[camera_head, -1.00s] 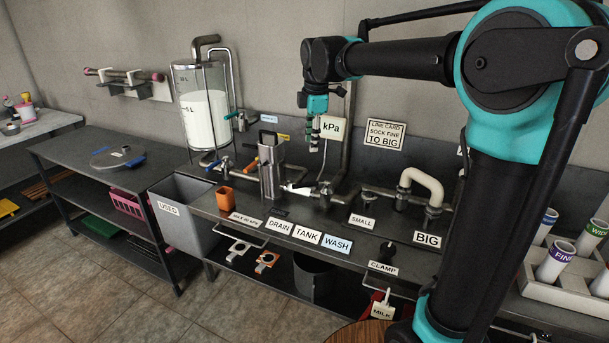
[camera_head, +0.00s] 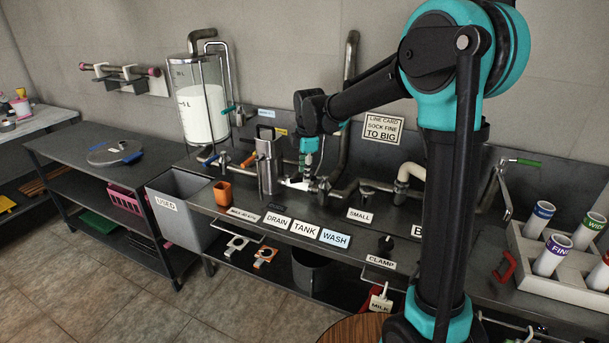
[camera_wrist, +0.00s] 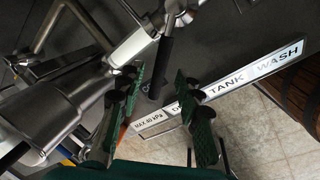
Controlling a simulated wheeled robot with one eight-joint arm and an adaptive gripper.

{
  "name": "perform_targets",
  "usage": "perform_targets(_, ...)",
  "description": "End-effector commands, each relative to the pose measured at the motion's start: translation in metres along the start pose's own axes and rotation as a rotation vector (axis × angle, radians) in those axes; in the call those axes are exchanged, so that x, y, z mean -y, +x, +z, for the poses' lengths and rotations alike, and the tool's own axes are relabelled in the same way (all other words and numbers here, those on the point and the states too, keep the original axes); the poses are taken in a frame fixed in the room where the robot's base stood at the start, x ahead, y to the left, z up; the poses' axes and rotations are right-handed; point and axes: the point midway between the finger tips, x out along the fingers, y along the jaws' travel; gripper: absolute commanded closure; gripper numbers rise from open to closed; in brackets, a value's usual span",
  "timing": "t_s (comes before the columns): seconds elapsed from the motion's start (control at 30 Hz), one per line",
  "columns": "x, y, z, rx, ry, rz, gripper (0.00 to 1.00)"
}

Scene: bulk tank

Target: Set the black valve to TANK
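The black valve handle (camera_wrist: 161,68) shows in the wrist view as a short dark bar on a bright metal pipe fitting. Its free end points down the picture, toward the label strip. My gripper (camera_wrist: 157,78) is open, with one green-padded finger on each side of the handle. I cannot tell whether either finger touches it. In the head view my gripper (camera_head: 308,170) is low over the pipework behind the labels, and the handle cannot be made out clearly. The DRAIN (camera_head: 277,221), TANK (camera_head: 305,230) and WASH (camera_head: 335,238) labels sit along the bench front.
A steel jug-like vessel (camera_head: 267,165) stands close left of my gripper. The glass tank (camera_head: 200,105) with white liquid is behind it. Pipes (camera_head: 345,190) run close on the right. An orange cup (camera_head: 223,192) is near the bench's left end.

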Motion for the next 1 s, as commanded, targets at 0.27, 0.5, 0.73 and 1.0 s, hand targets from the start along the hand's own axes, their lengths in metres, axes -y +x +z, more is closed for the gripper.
perform_targets(0.27,0.000,0.019,0.000,0.000,0.000,0.000,0.65)
perform_targets(0.5,0.000,0.019,0.000,0.000,0.000,0.000,0.65)
perform_targets(0.73,0.000,0.019,0.000,0.000,0.000,0.000,0.92)
perform_targets(1.0,0.000,0.019,0.000,0.000,0.000,0.000,1.00)
